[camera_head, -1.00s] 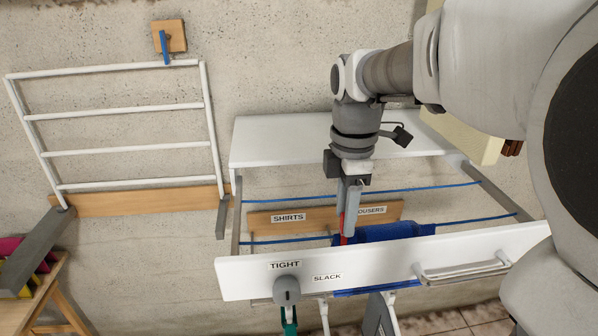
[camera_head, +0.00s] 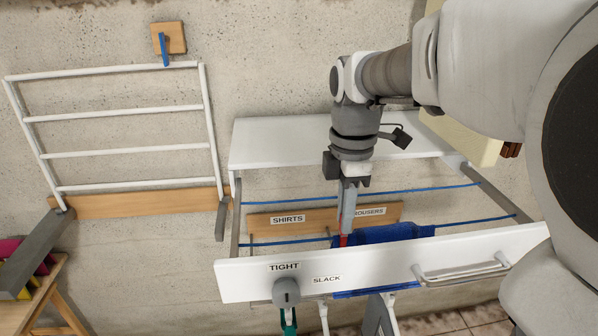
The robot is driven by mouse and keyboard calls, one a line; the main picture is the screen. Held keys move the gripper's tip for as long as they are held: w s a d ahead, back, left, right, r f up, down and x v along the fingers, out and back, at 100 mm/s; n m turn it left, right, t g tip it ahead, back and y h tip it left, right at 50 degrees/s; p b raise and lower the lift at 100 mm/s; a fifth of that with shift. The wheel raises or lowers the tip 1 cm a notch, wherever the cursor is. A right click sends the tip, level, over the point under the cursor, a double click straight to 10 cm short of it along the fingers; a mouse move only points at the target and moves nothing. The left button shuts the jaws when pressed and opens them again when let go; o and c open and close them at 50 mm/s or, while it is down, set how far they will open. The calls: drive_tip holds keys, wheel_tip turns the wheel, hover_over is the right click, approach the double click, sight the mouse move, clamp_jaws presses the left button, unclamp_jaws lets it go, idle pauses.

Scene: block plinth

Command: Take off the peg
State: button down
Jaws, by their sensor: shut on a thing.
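The peg (camera_head: 344,240) is a small red piece at the left end of a blue cloth (camera_head: 400,233). The cloth hangs over the front blue line, and part of it shows below the white front panel. My gripper (camera_head: 346,232) points down from above, with its fingers shut on the peg. The fingers hide most of the peg. I cannot tell whether the peg still grips the line or the cloth.
The white front panel (camera_head: 240,282) has TIGHT and SLACK labels, a grey knob (camera_head: 286,292) and a bar handle (camera_head: 462,272). A white shelf (camera_head: 275,142) stands behind the lines. A wooden board carries SHIRTS and TROUSERS labels. A white rack (camera_head: 125,108) is on the wall at left.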

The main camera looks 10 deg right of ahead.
drive_tip(key=shift+r, duration=0.35)
drive_tip(key=shift+r+p, duration=1.8)
drive_tip(key=shift+r, duration=0.05)
drive_tip(key=shift+r+p, duration=1.7)
drive_tip(key=shift+r, duration=0.3)
drive_tip(key=shift+r, duration=0.1)
